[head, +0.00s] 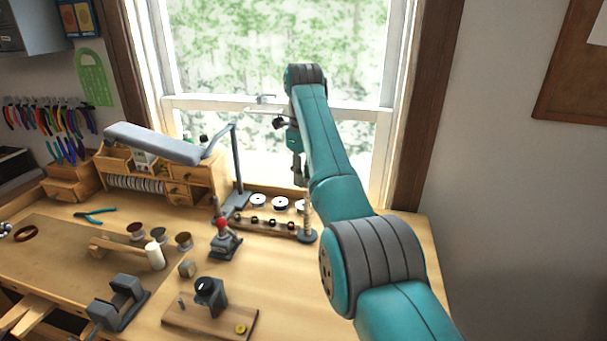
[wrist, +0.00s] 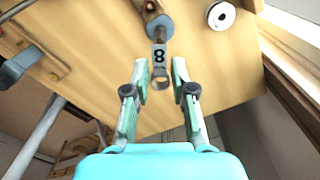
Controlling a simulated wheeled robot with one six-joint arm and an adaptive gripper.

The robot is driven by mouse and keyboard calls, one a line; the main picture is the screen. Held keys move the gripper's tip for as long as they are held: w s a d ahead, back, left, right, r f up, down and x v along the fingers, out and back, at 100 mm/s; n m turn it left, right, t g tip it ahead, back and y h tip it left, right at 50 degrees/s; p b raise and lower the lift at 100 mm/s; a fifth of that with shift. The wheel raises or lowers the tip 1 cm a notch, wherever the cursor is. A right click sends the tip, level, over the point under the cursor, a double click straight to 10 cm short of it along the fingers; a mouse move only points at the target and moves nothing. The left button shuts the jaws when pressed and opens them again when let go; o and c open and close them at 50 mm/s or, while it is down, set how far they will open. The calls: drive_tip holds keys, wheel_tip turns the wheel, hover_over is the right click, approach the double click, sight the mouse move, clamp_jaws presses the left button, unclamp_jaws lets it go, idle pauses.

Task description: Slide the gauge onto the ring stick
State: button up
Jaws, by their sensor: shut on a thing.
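The ring stick (head: 306,208) stands upright on a round dark base near the bench's back right edge. In the wrist view the stick (wrist: 152,8) shows at the top, just beyond the gauge. In the head view my gripper (head: 298,172) is above the stick, and the gauge is too small to make out. I cannot tell whether gauge and stick touch.
White-topped spools (head: 258,200) and a low wooden rack (head: 262,225) stand left of the stick. A lamp post (head: 238,165) rises behind. A red-topped tool (head: 223,238) and a wooden board (head: 190,318) lie nearer. The window is behind.

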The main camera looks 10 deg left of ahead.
drive_tip(key=shift+f, duration=1.6)
drive_tip(key=o, duration=0.9)
drive_tip(key=shift+o, duration=0.2)
wheel_tip(320, 180, up, 12)
drive_tip(key=shift+s, duration=0.1)
idle(0.7)
